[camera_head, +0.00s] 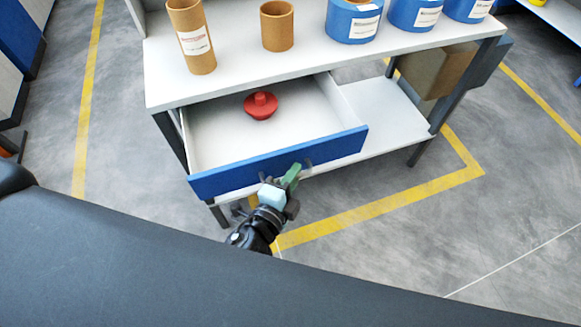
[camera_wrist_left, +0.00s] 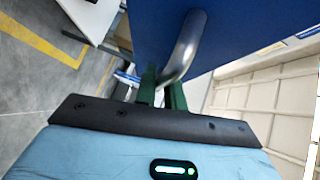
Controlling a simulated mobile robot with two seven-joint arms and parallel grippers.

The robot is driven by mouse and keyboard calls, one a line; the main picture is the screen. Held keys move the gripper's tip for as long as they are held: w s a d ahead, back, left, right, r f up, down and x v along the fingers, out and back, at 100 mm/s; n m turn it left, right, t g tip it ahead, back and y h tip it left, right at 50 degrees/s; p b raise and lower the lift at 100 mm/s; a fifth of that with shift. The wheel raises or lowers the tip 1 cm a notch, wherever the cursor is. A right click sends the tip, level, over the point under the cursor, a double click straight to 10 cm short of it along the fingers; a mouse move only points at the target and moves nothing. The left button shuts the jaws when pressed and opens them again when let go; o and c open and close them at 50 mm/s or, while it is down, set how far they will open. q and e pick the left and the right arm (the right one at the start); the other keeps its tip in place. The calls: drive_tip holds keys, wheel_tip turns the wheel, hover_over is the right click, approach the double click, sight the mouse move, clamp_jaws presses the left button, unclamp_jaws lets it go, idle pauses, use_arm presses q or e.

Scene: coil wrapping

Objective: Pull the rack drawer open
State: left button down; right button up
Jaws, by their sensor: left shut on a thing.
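The rack drawer (camera_head: 285,162) stands pulled out from under the rack's top shelf, with its white inside showing. A red knobbed part (camera_head: 261,106) sits in it. Its blue front also shows in the left wrist view (camera_wrist_left: 240,30). My left gripper (camera_head: 287,178) is at the middle of the blue front. In the left wrist view its green fingers (camera_wrist_left: 162,88) are shut on the curved metal drawer handle (camera_wrist_left: 187,45). The fingers and wrist hide most of the handle in the head view. My right gripper is not in view.
Brown cardboard tubes (camera_head: 193,38) and several blue coils (camera_head: 354,20) stand on the rack top (camera_head: 235,72). A brown box (camera_head: 437,68) is at the rack's right. A lower shelf (camera_head: 385,115) lies below the drawer. Grey floor with yellow lines (camera_head: 350,212) is clear in front.

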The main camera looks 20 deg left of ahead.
use_arm(q)
drive_tip(key=c, duration=1.8)
unclamp_jaws()
drive_tip(key=shift+o, duration=0.2)
drive_tip(key=b+v, duration=0.1)
drive_tip(key=v, duration=0.6)
drive_tip(key=shift+s, duration=0.4)
